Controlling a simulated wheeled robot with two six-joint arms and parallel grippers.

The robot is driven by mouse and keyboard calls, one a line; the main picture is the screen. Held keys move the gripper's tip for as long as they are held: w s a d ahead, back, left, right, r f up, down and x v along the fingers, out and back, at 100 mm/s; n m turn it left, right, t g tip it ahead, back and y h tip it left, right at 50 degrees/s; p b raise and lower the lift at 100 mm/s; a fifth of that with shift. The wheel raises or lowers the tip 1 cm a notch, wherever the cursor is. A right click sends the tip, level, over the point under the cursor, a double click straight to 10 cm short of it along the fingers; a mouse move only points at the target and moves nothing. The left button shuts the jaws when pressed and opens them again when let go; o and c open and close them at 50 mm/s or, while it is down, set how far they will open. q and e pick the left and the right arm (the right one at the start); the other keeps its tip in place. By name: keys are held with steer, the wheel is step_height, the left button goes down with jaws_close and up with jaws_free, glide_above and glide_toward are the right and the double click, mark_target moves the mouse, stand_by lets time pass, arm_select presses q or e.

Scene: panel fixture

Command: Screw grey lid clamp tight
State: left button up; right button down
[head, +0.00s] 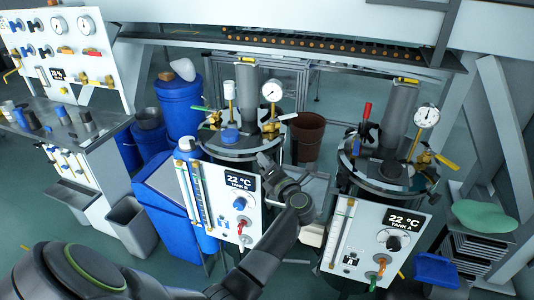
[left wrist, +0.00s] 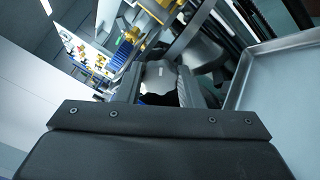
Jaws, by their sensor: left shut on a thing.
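My left gripper (head: 266,160) is at the right front edge of the Tank B lid (head: 228,143). In the left wrist view, its dark fingers (left wrist: 160,88) are shut on a grey rounded piece (left wrist: 160,70), which looks like the lid clamp's knob. In the head view the gripper hides this piece, and I cannot tell how tight the clamp sits. The Tank A lid (head: 375,183) is at the right, with a dark round knob on top. My right gripper is not in view.
Tank B's white panel (head: 215,190) stands just left of my left forearm, and Tank A's panel (head: 375,240) stands to its right. A light grey tray edge (left wrist: 280,45) is close in the left wrist view.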

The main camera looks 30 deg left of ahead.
arm_select(q)
steer(key=shift+m+p, duration=3.15)
steer(key=shift+m, duration=0.05)
steer(key=shift+f, duration=0.1)
steer(key=o, duration=1)
steer(key=shift+c, duration=0.2)
